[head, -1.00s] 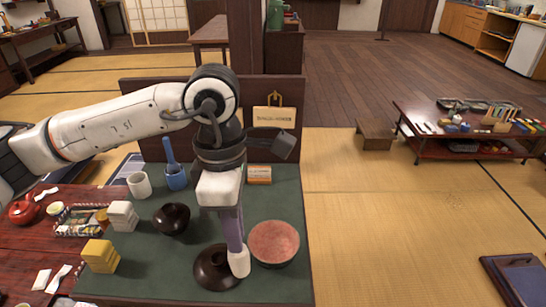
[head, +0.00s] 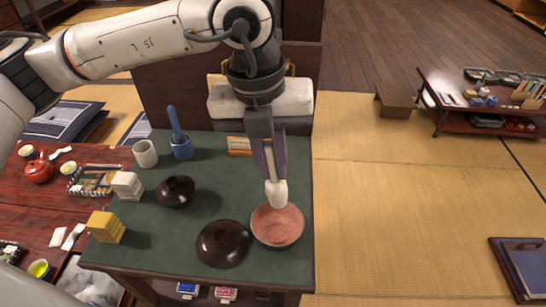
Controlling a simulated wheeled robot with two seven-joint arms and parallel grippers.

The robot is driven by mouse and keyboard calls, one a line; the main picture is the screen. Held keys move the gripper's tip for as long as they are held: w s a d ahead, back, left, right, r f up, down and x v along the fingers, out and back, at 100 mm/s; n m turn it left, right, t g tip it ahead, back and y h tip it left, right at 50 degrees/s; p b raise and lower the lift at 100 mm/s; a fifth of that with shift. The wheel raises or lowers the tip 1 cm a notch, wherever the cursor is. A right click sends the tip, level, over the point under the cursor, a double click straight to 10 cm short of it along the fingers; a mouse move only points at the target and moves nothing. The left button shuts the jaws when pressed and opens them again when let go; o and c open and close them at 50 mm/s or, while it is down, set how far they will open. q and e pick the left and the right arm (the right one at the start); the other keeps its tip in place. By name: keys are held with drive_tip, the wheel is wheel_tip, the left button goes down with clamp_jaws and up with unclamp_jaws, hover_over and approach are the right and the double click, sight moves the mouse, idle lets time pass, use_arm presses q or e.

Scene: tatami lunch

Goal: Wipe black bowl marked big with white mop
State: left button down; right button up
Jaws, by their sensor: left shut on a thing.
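My left gripper (head: 272,172) points down over the right side of the green-topped table and is shut on a small white piece, apparently the white mop (head: 277,194). The mop overlaps the far rim of a reddish bowl (head: 278,228); I cannot tell if they touch. A round black bowl-like piece (head: 223,243) sits left of and nearer than the reddish bowl. A smaller dark bowl (head: 175,191) sits further left. No "big" marking is readable on either dark piece. My right gripper is not in view.
On the green table (head: 160,240) stand a white cup (head: 145,153), a blue cup (head: 182,149) with a blue stick, white blocks (head: 127,185) and yellow blocks (head: 106,227). A raised panel (head: 165,100) edges its back. The tatami floor (head: 400,200) at right is open.

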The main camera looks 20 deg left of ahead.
sight(272, 203)
use_arm(q)
wheel_tip(272, 203, down, 6)
drive_tip(key=b, duration=0.3)
wheel_tip(272, 203, down, 4)
drive_tip(key=b, duration=0.4)
drive_tip(key=shift+f+b, duration=0.15)
drive_tip(key=shift+b, duration=0.2)
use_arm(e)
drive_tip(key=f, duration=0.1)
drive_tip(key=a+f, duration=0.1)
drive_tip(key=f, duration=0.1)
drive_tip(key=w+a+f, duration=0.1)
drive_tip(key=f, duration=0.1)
use_arm(q)
drive_tip(key=shift+f+b, duration=0.7)
drive_tip(key=shift+b, duration=0.05)
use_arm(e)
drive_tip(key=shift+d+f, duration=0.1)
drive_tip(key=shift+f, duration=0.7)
